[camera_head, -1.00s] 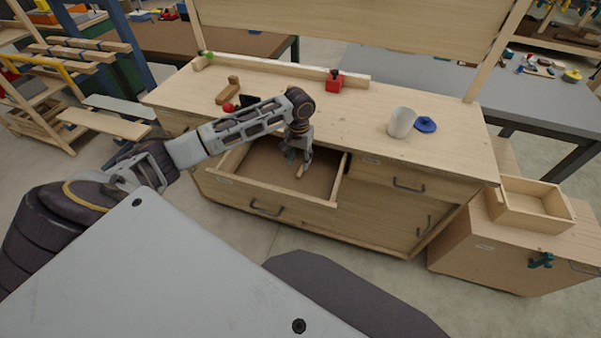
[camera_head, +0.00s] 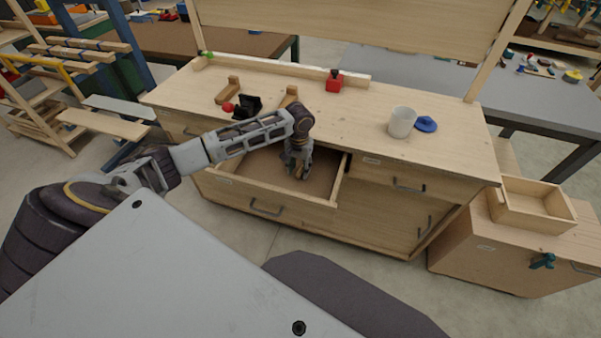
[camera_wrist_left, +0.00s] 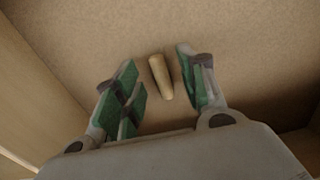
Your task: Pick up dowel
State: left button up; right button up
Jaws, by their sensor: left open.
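A short pale wooden dowel (camera_wrist_left: 161,78) lies on the brown floor of the open drawer (camera_head: 262,180). My left gripper (camera_head: 297,172) reaches down into the drawer. In the left wrist view my left gripper (camera_wrist_left: 160,88) is open, with green-padded fingers on either side of the dowel and a gap on both sides. The dowel is hidden behind the gripper in the head view. My right gripper is not in view.
The drawer's front and side walls surround the gripper. A wooden tray (camera_head: 540,222) is at the right.

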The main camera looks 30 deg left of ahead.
pick_arm(q)
jog(key=shift+f, duration=0.7)
jog(key=c, duration=0.8)
